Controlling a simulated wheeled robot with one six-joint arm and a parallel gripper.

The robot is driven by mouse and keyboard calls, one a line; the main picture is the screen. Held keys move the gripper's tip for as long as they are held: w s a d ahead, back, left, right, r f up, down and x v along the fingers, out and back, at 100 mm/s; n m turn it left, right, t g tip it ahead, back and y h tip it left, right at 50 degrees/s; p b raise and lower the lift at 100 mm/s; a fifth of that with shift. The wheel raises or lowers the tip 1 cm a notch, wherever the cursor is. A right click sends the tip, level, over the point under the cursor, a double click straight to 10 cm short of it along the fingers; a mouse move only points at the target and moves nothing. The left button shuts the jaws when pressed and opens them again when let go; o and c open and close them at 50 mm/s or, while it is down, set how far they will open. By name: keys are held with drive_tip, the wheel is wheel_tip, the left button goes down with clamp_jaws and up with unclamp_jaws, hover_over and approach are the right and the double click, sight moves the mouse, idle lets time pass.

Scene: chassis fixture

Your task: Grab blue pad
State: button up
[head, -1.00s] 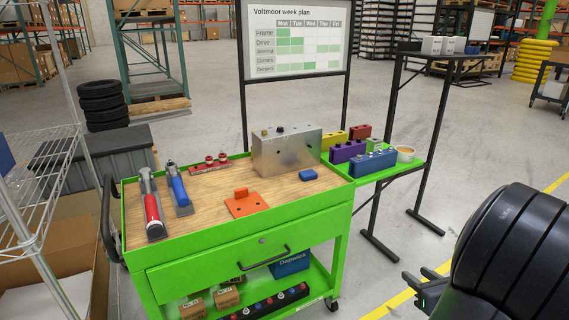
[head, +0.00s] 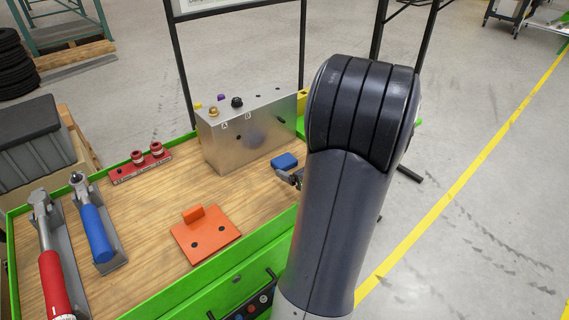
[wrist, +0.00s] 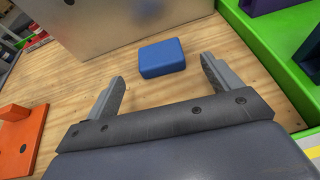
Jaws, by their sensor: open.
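The blue pad (head: 285,160) lies flat on the wooden top of the green cart, close to the front of the metal block. In the wrist view the blue pad (wrist: 162,58) is just beyond the fingertips, roughly midway between them. My gripper (wrist: 163,71) is open and empty, with its fingers apart and pointing at the pad. In the head view my gripper (head: 291,178) shows only in part beside the pad, because my arm hides the rest.
The metal block (head: 250,140) stands behind the pad. An orange bracket (head: 206,236) lies to the left, with blue (head: 97,236) and red (head: 52,285) tools in holders farther left. The wooden top (head: 150,206) between them is clear. Green bin edges border the right in the wrist view.

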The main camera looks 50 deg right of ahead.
sight(288, 163)
drive_tip(key=x, duration=0.5)
drive_tip(key=shift+w+f+b, duration=0.15)
drive_tip(key=shift+w+b, duration=0.1)
drive_tip(key=shift+b, duration=0.05)
drive_tip(key=shift+c, duration=0.5)
drive_tip(key=c, duration=1)
